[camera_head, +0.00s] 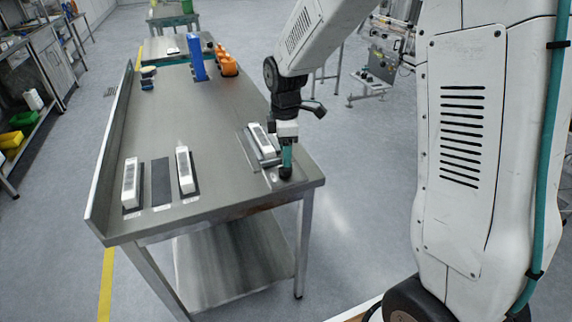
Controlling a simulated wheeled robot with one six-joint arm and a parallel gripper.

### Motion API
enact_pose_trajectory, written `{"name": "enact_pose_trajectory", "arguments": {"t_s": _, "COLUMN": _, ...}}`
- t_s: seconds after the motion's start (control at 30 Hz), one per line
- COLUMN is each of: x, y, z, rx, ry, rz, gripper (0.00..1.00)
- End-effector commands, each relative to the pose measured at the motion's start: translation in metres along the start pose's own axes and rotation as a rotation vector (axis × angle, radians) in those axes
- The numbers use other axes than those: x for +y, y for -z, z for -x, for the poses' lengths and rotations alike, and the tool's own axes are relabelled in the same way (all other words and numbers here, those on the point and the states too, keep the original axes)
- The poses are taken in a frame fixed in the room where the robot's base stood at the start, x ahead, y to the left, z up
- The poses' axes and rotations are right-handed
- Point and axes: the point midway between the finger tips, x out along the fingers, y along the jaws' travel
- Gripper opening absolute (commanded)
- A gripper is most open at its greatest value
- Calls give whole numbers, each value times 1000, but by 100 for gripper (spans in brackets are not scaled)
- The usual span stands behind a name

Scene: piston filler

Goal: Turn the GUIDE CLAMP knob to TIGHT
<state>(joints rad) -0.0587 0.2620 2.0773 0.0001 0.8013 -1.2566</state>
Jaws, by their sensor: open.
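My gripper (287,163) points down at the right edge of the steel table, near its front corner. It is open, with a teal part showing on it. A small dark round piece (286,173) sits right at the fingertips. It may be the GUIDE CLAMP knob, but I cannot tell it surely from the fingertips, nor whether they touch it. No GUIDE CLAMP or TIGHT lettering is readable, and the knob's setting cannot be seen. A white block-like item (260,138) lies on a grey plate just left of my gripper.
The steel table (222,122) has white items on dark pads (131,184) at front left. A blue upright block (197,57) and orange items (227,64) stand at the back. The table's middle is clear. A metal stand (375,84) is behind on the right.

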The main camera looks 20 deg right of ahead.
Motion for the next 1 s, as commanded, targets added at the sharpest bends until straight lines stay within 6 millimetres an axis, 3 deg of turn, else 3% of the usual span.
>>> {"name": "enact_pose_trajectory", "arguments": {"t_s": 0.1, "x": -1, "y": 0, "z": -22, "rx": -2, "ry": 5, "rz": -1, "gripper": 57}}
{"name": "enact_pose_trajectory", "arguments": {"t_s": 0.3, "x": 0, "y": -1, "z": -44, "rx": -1, "ry": 2, "rz": -3, "gripper": 57}}
{"name": "enact_pose_trajectory", "arguments": {"t_s": 0.67, "x": 0, "y": -3, "z": -51, "rx": 0, "ry": 1, "rz": -6, "gripper": 57}}
{"name": "enact_pose_trajectory", "arguments": {"t_s": 0.8, "x": 0, "y": -3, "z": -50, "rx": 0, "ry": 1, "rz": -6, "gripper": 18}}
{"name": "enact_pose_trajectory", "arguments": {"t_s": 0.83, "x": 0, "y": -3, "z": -50, "rx": 0, "ry": 1, "rz": -6, "gripper": 12}}
{"name": "enact_pose_trajectory", "arguments": {"t_s": 1.0, "x": 0, "y": -1, "z": -50, "rx": 0, "ry": 1, "rz": -9, "gripper": 12}}
